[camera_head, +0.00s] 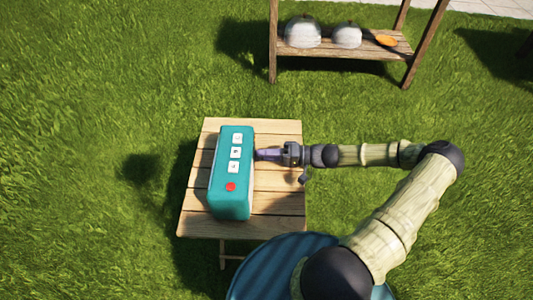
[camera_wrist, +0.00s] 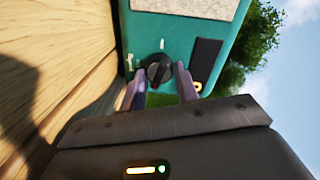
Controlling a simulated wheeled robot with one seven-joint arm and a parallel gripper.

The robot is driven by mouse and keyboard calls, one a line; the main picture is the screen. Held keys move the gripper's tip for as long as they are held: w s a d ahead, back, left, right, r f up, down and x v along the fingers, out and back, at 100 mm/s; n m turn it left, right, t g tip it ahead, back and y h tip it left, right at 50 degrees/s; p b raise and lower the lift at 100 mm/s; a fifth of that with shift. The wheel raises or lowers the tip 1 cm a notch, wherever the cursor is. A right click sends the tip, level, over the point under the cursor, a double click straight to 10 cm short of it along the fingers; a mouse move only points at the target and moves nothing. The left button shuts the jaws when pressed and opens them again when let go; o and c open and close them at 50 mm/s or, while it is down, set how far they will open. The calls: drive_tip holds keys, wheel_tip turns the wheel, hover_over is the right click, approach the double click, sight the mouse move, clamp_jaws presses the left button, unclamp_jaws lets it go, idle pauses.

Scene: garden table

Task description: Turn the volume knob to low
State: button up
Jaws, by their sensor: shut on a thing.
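A teal box-shaped radio (camera_head: 231,172) stands on the wooden garden table (camera_head: 280,207). Its top has several white buttons and one red button. In the wrist view, the radio's side (camera_wrist: 150,32) shows a round black volume knob (camera_wrist: 158,69) with marks around it. My gripper (camera_head: 258,155) reaches the radio's right side from the right. In the wrist view, the two purple fingers of my gripper (camera_wrist: 160,82) are on either side of the knob, shut on it. The knob is hidden in the head view.
A wooden shelf (camera_head: 345,50) with two pale rounded objects and an orange thing stands on the grass at the back. In the wrist view, a dark panel (camera_wrist: 206,62) is right of the knob. Table space to the radio's right is mostly bare.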

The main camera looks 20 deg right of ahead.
drive_tip(key=shift+n, duration=1)
drive_tip(key=shift+f, duration=0.1)
drive_tip(key=o, duration=1)
drive_tip(key=p+v, duration=0.1)
drive_tip(key=v, duration=1.6)
drive_tip(key=shift+s+d+f, duration=0.1)
drive_tip(key=shift+s+d, duration=0.1)
